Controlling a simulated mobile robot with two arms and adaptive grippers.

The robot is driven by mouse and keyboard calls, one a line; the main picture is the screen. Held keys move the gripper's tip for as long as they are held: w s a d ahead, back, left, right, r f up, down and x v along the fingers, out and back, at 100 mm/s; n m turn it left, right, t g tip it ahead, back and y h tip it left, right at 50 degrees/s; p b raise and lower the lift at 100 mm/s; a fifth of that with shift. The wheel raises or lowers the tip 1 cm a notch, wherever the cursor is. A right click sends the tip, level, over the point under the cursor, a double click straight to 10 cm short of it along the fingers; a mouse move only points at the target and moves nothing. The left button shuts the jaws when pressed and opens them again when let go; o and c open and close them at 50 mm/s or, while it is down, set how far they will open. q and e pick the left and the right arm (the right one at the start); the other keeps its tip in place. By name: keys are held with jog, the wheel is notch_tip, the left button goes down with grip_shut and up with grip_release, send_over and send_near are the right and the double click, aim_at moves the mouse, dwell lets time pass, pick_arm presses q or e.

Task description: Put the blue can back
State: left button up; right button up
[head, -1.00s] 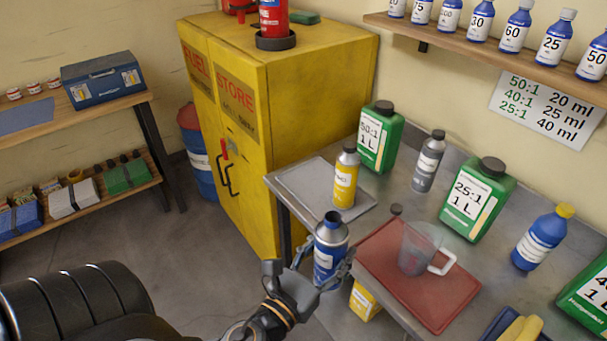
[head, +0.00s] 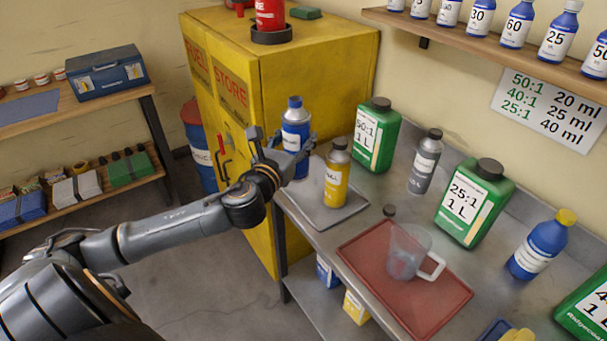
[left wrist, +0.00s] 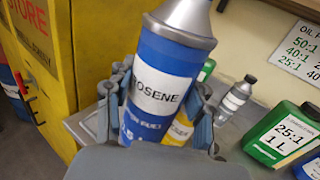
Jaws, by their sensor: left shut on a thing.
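The blue can (head: 294,128), with a silver top and a white label, is upright in my left gripper (head: 283,148). In the left wrist view the can (left wrist: 165,90) fills the middle, and its label shows "OSENE". The left fingers (left wrist: 160,125) are shut around its sides. In the head view the can is above the back-left end of the bench, by the grey tray (head: 308,205). A yellow can (head: 337,178) stands on that tray, just right of the held can. My right gripper is out of view.
The yellow fuel cabinet (head: 310,70) stands behind and left of the held can. Green jugs (head: 377,135) (head: 474,203), a grey bottle (head: 425,163) and a red mat (head: 440,300) with a clear jug (head: 407,252) are on the bench. The left of the grey tray looks free.

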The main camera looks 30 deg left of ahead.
pick_arm(q)
jog(key=w+a+f, duration=0.3)
jog(key=w+f, duration=0.3)
jog(key=w+a+f+b, duration=0.1)
jog(key=w+a+f, duration=0.2)
jog(key=w+f, duration=0.3)
jog(key=shift+w+a+f, duration=0.2)
jog(key=shift+w+a, duration=0.05)
jog(key=shift+w, duration=0.3)
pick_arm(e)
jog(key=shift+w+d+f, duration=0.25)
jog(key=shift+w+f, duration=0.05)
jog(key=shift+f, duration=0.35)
pick_arm(q)
jog(key=shift+f+b, duration=0.15)
jog(key=shift+b, duration=0.15)
jog(key=o, duration=1.3)
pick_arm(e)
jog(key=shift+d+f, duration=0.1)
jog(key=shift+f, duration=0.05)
